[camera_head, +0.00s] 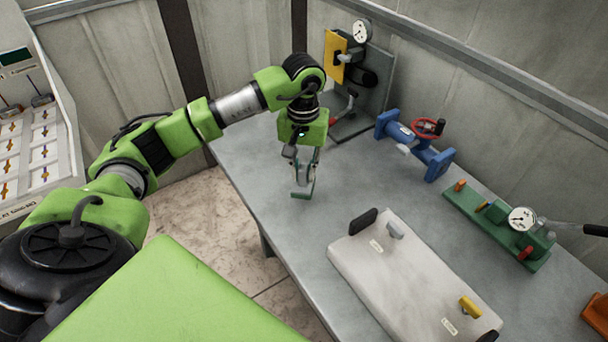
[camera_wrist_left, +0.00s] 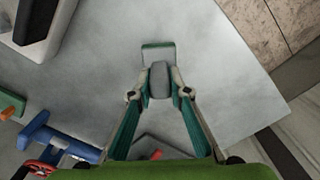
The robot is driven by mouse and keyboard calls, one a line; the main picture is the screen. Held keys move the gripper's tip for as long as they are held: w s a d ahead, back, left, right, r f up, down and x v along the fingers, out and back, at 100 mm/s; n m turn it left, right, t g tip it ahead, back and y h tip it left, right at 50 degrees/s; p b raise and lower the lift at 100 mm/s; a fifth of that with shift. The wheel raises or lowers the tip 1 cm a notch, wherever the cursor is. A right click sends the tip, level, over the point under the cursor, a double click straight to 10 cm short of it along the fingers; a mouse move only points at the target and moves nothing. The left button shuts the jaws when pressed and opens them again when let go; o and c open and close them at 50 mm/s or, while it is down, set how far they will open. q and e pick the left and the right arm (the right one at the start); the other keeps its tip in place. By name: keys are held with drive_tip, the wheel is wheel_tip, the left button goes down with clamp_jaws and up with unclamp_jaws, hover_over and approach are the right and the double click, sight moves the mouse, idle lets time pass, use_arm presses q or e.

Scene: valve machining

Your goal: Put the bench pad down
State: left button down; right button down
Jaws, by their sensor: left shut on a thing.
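My left gripper (camera_head: 305,172) points down over the left part of the grey workbench (camera_head: 262,190). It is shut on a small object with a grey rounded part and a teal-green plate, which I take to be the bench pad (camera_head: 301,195). In the left wrist view, the fingers of the left gripper (camera_wrist_left: 159,92) close on both sides of the pad's grey part, and the teal plate of the pad (camera_wrist_left: 158,48) shows beyond the tips. The pad is close to the bench top; I cannot tell whether it touches. My right gripper is not in view.
A pale tray (camera_head: 365,262) with dark end grips lies in front. A blue valve with a red wheel (camera_head: 400,131), a green gauge fixture (camera_head: 490,222) and a gauge stand (camera_head: 372,95) stand along the back. The bench around the gripper is clear; its left edge is near.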

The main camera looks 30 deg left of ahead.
sight(304, 180)
use_arm(q)
drive_tip(key=shift+w+a+f, duration=0.2)
drive_tip(key=shift+w+f, duration=0.15)
drive_tip(key=shift+f, duration=0.2)
wheel_tip(304, 180, down, 2)
drive_tip(key=shift+f+p, duration=0.1)
drive_tip(key=shift+p, duration=0.75)
drive_tip(key=shift+w+f, duration=0.1)
drive_tip(key=shift+f, duration=0.4)
drive_tip(key=shift+f, duration=0.1)
drive_tip(key=c, duration=1.9)
unclamp_jaws()
